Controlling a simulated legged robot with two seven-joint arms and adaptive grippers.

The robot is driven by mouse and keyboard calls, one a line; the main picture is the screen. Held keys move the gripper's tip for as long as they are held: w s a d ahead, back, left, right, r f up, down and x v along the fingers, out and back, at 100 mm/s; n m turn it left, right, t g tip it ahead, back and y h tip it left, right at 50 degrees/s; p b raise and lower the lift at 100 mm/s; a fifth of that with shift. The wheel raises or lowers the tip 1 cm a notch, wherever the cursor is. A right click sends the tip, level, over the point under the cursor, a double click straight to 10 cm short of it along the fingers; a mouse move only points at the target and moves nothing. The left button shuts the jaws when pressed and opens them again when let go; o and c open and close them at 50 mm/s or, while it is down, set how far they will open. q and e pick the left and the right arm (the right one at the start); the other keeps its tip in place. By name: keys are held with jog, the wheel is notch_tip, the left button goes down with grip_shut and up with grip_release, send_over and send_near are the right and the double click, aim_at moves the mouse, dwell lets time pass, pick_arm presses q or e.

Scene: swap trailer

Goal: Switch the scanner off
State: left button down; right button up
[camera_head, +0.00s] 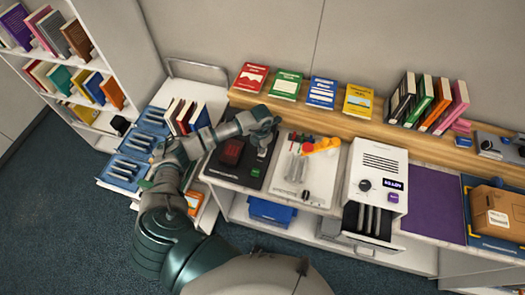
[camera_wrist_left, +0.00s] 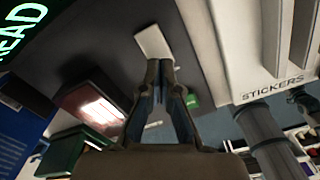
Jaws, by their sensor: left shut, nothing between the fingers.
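A dark pad (camera_head: 250,178) lies on the counter and bears a black device with a dark red face (camera_head: 232,151), which may be the scanner. In the left wrist view the red device (camera_wrist_left: 92,106) has a bright glare on its face. My left gripper (camera_head: 264,140) is over the pad, right of the red device. Its fingers (camera_wrist_left: 160,75) are together and hold nothing. A small pale piece (camera_wrist_left: 152,42) shows just beyond the fingertips; I cannot tell whether they touch it. A small green mark (camera_wrist_left: 192,100) is beside the fingers. My right gripper is not in view.
Right of the pad are a white tray (camera_head: 318,190) with tools and a white machine (camera_head: 376,165) with a knob and lit display. Books stand along the wooden shelf (camera_head: 330,120) behind. A cart with blue trays (camera_head: 130,165) is at left. A purple mat (camera_head: 433,210) is bare.

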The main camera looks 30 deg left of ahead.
pick_arm(q)
jog(key=shift+f+b, duration=0.8)
jog(key=shift+f, duration=0.3)
dwell(0.3)
jog(key=shift+r, duration=0.15)
notch_tip(320, 180, up, 2)
jog(key=shift+w+r+p, duration=0.1)
jog(key=shift+p, duration=0.8)
jog(key=shift+r+p, duration=1.55)
jog(key=shift+r, duration=0.75)
